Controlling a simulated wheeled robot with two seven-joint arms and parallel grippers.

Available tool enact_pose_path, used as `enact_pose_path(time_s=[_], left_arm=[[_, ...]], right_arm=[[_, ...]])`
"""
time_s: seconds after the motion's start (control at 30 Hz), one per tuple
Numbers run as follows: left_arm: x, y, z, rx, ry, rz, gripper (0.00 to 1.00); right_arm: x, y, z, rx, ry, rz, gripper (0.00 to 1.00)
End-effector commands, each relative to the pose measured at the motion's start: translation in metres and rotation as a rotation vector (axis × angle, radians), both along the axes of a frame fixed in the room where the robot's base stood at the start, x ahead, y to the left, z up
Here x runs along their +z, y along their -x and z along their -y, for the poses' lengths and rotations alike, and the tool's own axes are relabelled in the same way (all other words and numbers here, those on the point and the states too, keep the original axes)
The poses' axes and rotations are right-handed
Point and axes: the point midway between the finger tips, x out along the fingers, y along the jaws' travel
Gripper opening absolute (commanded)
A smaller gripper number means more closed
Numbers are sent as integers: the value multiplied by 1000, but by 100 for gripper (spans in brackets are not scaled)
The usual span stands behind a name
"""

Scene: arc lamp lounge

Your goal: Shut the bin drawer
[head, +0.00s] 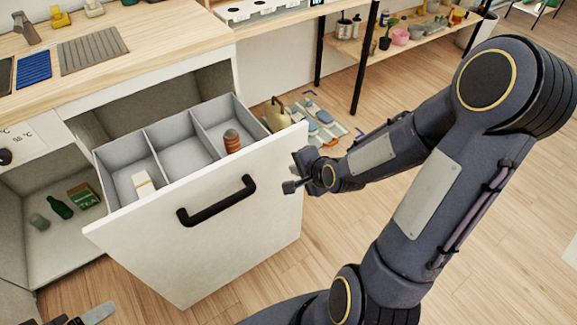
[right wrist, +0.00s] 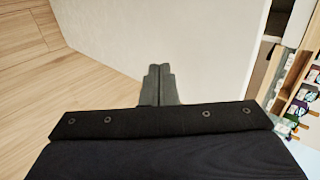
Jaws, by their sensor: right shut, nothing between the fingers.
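The bin drawer (head: 215,232) stands pulled out of the counter, with a tall white front and a black bar handle (head: 216,201). Its grey inside has three compartments. A small white item (head: 143,183) is in the left one and an orange-brown ribbed jar (head: 232,141) in the right one; the middle looks empty. My right gripper (head: 289,187) is shut and empty by the right edge of the front. In the right wrist view its fingertips (right wrist: 158,72) point at the white panel; I cannot tell if they touch. Part of my left gripper (head: 92,315) shows at the bottom left.
The cabinet opening is behind the drawer. An open lower shelf at left holds a green bottle (head: 60,207) and a tea box (head: 83,196). The wooden counter (head: 140,20) runs above. A patterned mat with items (head: 318,120) lies on the floor behind. Wood floor in front is clear.

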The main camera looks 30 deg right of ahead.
Motion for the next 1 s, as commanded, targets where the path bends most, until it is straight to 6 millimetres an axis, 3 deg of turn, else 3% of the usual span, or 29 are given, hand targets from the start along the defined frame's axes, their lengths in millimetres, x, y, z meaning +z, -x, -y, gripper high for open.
enact_pose_path(time_s=[0.1,0.3,0.77,1.0], left_arm=[[3,0,0,0,0,1,77],[5,0,0,0,0,1,77],[4,0,0,0,0,0,77],[3,0,0,0,0,0,77]], right_arm=[[2,-20,-3,4,1,3,0],[2,-37,-3,0,1,1,0],[2,-40,-3,0,1,1,0],[2,-57,-5,1,1,3,0]])
